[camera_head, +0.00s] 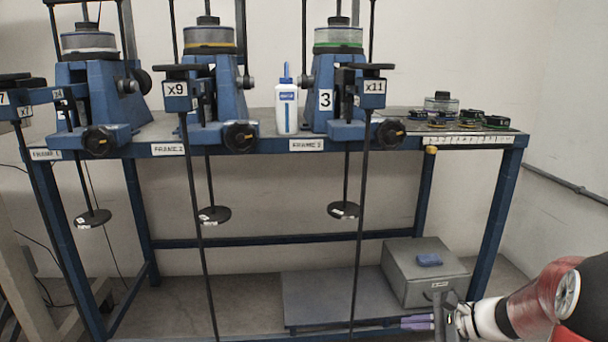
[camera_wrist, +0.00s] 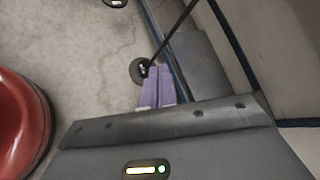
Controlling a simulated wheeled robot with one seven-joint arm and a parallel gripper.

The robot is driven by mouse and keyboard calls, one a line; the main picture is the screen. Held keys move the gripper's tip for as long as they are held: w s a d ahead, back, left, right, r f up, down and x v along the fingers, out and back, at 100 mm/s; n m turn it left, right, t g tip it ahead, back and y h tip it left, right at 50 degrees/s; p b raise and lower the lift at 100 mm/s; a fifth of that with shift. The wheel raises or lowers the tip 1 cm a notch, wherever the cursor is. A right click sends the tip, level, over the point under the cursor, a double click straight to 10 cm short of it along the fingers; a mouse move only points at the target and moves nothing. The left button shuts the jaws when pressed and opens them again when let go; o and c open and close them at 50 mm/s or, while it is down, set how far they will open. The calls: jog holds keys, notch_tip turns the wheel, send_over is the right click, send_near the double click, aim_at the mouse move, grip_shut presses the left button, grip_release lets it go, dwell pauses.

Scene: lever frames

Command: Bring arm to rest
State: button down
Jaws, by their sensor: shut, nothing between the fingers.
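My gripper (camera_head: 416,322) shows low at the right in the head view, in front of the bench's lower shelf. Its purple fingers are together with nothing between them. In the wrist view the same purple fingers (camera_wrist: 158,86) point away over the grey floor. My arm comes in from the lower right corner in the head view. The gripper appears apart from the bench and the frames.
A blue bench (camera_head: 270,149) carries several blue lever frames, a white bottle (camera_head: 287,108) and small parts at its right end. Hanging rods end in black discs (camera_head: 343,210). A grey box (camera_head: 425,272) stands on the lower shelf, close behind my gripper.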

jog(key=s+a+r+n+g+h+p, duration=0.3)
jog(key=s+a+r+n+g+h, duration=0.15)
jog(key=s+a+r+n, duration=0.55)
jog(key=s+d+r+n+t+h+p, duration=0.1)
jog(key=s+r+n+h, duration=0.4)
jog(key=s, duration=0.7)
jog(key=shift+d+r+n+t+p, duration=0.15)
jog(key=shift+r+n+t+p, duration=0.25)
jog(key=shift+n+t+p, duration=0.65)
